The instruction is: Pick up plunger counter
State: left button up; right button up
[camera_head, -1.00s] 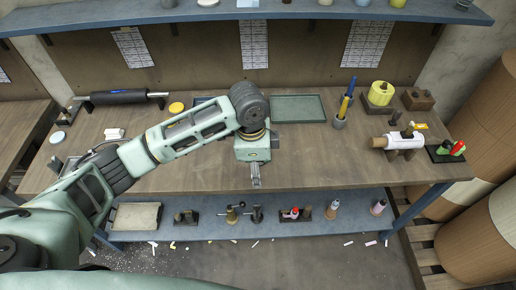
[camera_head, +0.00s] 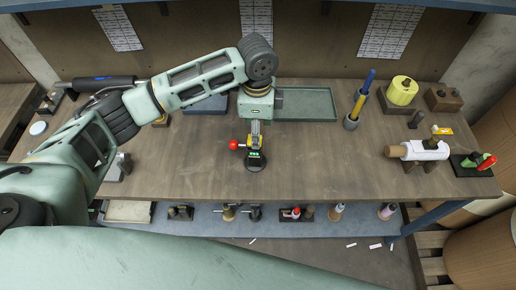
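The plunger counter (camera_head: 254,159) has a round dark base, a small green display and a red ball knob at its left. It is near the middle of the workbench (camera_head: 190,180). My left gripper (camera_head: 255,134) points down right at the counter's upper end. Its fingers overlap the counter in this view, and I cannot tell whether they are open or shut on it. I also cannot tell whether the counter's base touches the bench. My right gripper is not in view.
A green tray (camera_head: 305,104) lies behind the gripper. A grey cup with blue and yellow tools (camera_head: 358,104), a yellow roll (camera_head: 402,91) and a white roll (camera_head: 426,149) stand to the right. A lower shelf (camera_head: 230,224) holds several small items. The bench front is mostly clear.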

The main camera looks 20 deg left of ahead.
aim_at(255, 154)
pick_arm(q)
notch_tip(255, 154, down, 5)
jog(key=b, duration=0.4)
jog(key=shift+f+b, duration=0.25)
jog(key=shift+b, duration=0.15)
jog(key=shift+f, duration=0.45)
jog(key=f+p, duration=0.1)
jog(key=f, duration=0.1)
jog(key=f+p, duration=0.1)
jog(key=f, duration=0.3)
jog(key=shift+a+f+p, duration=0.1)
jog(key=shift+a+p, duration=0.3)
jog(key=shift+f, duration=0.25)
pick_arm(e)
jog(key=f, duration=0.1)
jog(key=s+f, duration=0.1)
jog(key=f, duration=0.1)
pick_arm(q)
jog(key=shift+c, duration=0.5)
grip_shut()
